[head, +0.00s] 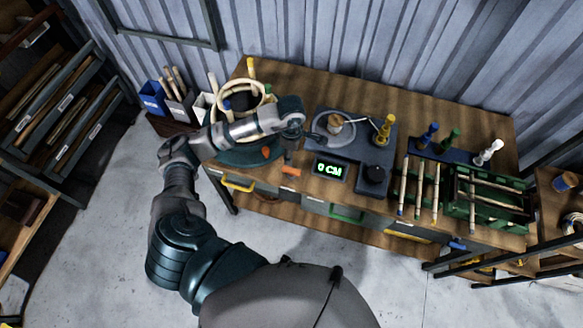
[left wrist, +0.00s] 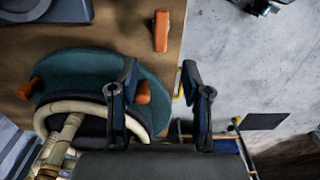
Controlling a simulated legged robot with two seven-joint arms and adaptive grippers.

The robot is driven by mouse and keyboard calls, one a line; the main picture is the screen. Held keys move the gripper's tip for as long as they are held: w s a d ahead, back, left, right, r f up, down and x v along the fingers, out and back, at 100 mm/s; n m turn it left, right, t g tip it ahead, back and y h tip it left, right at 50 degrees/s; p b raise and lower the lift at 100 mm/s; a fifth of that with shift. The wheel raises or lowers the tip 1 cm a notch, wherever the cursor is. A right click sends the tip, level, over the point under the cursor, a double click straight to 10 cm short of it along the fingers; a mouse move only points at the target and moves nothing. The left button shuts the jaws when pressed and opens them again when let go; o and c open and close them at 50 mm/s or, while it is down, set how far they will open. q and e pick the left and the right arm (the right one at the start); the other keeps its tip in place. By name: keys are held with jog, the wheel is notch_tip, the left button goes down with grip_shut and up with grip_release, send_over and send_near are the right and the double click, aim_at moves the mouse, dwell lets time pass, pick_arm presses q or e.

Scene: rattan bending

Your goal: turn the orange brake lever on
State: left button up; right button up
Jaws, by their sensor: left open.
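An orange bar (head: 291,171), which looks like the brake lever, is by the table's front edge, left of the black display. It also shows at the top of the left wrist view (left wrist: 161,31), lying beyond my fingertips. A teal round base (head: 245,156) with a pale rattan ring stands to its left. One orange handle on that base (head: 266,152) also shows in the left wrist view (left wrist: 143,92), close beside my left finger and partly hidden by it. My left gripper (head: 290,152) is open and empty above the base's right edge; its fingers also show in the wrist view (left wrist: 160,76).
The wooden table (head: 290,82) carries a grey unit with a display reading "0 CM" (head: 330,169), a black knob (head: 374,174), colored pegs and a green crate (head: 490,219). Shelves (head: 60,105) stand at left. The concrete floor (head: 105,215) in front is clear.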

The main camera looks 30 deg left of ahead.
aim_at(291, 170)
pick_arm(q)
notch_tip(291, 170, down, 11)
jog(key=shift+f, duration=0.1)
dwell(0.3)
grip_shut()
